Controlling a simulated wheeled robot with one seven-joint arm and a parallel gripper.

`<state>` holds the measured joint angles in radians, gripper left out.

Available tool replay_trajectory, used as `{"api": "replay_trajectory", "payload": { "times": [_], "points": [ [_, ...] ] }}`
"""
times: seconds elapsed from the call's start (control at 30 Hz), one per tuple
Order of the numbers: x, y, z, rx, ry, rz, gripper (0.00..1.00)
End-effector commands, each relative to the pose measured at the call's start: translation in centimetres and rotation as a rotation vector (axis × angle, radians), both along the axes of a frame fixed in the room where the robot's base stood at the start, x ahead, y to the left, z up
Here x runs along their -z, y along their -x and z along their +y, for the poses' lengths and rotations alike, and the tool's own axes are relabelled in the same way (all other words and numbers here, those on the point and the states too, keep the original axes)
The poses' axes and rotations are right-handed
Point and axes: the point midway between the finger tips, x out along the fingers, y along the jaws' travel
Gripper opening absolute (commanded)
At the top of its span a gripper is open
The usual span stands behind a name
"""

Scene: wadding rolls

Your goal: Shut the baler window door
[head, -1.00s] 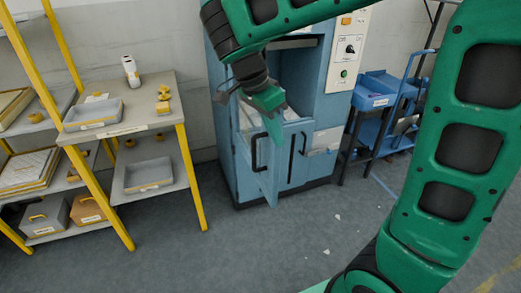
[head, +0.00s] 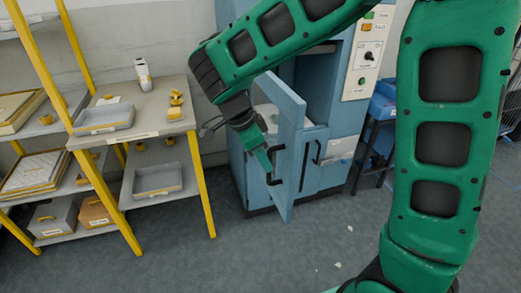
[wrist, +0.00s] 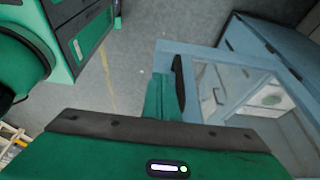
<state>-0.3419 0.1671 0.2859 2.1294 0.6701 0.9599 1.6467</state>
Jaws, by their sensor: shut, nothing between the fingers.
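The blue baler (head: 240,165) stands against the wall. Its window door (head: 291,125) stands open, swung out toward me, with a black handle (head: 276,166) on its face. My gripper (head: 267,166) is shut and empty, at the left of this handle; in the head view I cannot tell whether they touch. In the wrist view the green fingers (wrist: 160,97) are close beside the black handle (wrist: 179,84), and the pale blue door frame (wrist: 203,58) extends to the right. My arm hides part of the baler's upper front.
A second black handle (head: 317,151) is on the baler front, right of the door. A control panel (head: 370,55) is above it. The floor in front is mostly clear, with small scraps.

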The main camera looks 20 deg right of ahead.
Motion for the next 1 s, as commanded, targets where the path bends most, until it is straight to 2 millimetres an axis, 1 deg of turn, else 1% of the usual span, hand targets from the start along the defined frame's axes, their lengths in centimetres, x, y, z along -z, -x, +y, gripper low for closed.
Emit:
{"api": "replay_trajectory", "payload": {
  "times": [0.03, 0.13, 0.2, 0.3, 0.43, 0.6, 0.8, 0.83, 0.9, 1.0],
  "points": [
    [1.0, 0.1, -0.4, 0.000, 0.001, 0.004, 0.00],
    [2.6, 0.1, -1.0, -0.001, 0.001, 0.004, 0.00],
    [2.4, 0.0, -2.2, 0.003, 0.000, 0.000, 0.00],
    [2.3, 0.0, -3.5, 0.001, 0.000, -0.002, 0.00],
    [2.3, -0.1, -4.4, -0.001, 0.000, 0.000, 0.00],
    [2.3, -0.1, -4.9, -0.002, -0.001, 0.001, 0.00],
    [2.3, -0.1, -4.9, -0.002, 0.000, 0.001, 0.00],
    [2.3, 0.0, -5.6, 0.004, 0.000, 0.000, 0.00],
    [2.3, -0.1, -5.2, -0.001, 0.000, 0.000, 0.00],
    [2.3, -0.1, -5.2, -0.012, 0.000, 0.000, 0.00]
  ]
}}
